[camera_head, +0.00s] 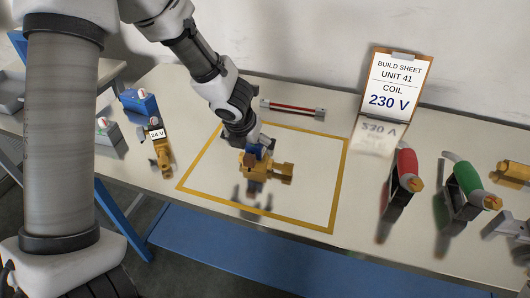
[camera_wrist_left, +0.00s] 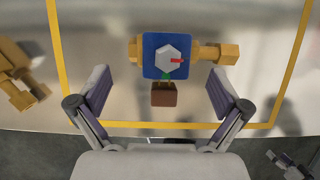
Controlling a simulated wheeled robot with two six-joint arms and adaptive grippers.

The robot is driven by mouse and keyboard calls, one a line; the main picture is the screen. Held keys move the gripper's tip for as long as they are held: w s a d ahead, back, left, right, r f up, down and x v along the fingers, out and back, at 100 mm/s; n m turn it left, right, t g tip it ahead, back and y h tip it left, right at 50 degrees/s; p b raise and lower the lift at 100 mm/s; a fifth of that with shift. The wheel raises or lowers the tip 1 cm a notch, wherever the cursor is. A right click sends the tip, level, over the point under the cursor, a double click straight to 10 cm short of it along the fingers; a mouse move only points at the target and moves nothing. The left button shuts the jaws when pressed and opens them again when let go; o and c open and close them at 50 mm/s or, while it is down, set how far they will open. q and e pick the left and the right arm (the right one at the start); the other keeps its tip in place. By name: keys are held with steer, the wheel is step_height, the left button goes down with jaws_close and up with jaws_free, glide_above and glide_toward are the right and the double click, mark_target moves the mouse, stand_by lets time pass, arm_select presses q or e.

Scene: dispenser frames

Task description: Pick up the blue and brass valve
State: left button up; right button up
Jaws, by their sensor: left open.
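The blue and brass valve (camera_head: 283,170) stands on the table inside a yellow taped square. In the left wrist view its square blue top (camera_wrist_left: 153,70) carries a grey hex part with a red mark. Brass ends stick out on both sides, and a brown block (camera_wrist_left: 164,97) shows at its near side. My left gripper (camera_wrist_left: 160,90) is open, with one finger on each side of the valve's near part and gaps between. In the head view my left gripper (camera_head: 257,143) is over the valve and hides part of it.
A brass valve tagged 24 V (camera_head: 161,155) and a blue block (camera_head: 139,103) are left of the square. Red (camera_head: 407,165) and green (camera_head: 468,180) handled tools stand right. A build sheet (camera_head: 396,85) reading 230 V stands at the back. Tape-square floor around the valve is clear.

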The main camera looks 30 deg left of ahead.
mark_target(256, 154)
arm_select(q)
steer(key=shift+s+f, duration=0.15)
steer(key=shift+f, duration=0.35)
steer(key=x, duration=0.1)
steer(key=b+x, duration=0.1)
steer(key=x, duration=0.1)
steer(key=w+x, duration=0.1)
steer(key=x, duration=0.1)
steer(key=shift+d+r+b, duration=0.15)
steer(key=shift+d+b, duration=0.1)
steer(key=shift+b, duration=0.05)
steer(key=shift+w, duration=0.15)
steer(key=shift+s+r, duration=0.2)
steer(key=shift+s, duration=0.15)
steer(key=shift+c, duration=0.7)
steer(key=c, duration=1.5)
steer(key=shift+c, duration=0.2)
arm_select(e)
steer(key=shift+s+f, duration=0.15)
steer(key=shift+f, duration=0.75)
arm_select(q)
steer(key=shift+r, duration=0.1)
arm_select(e)
steer(key=shift+r, duration=0.15)
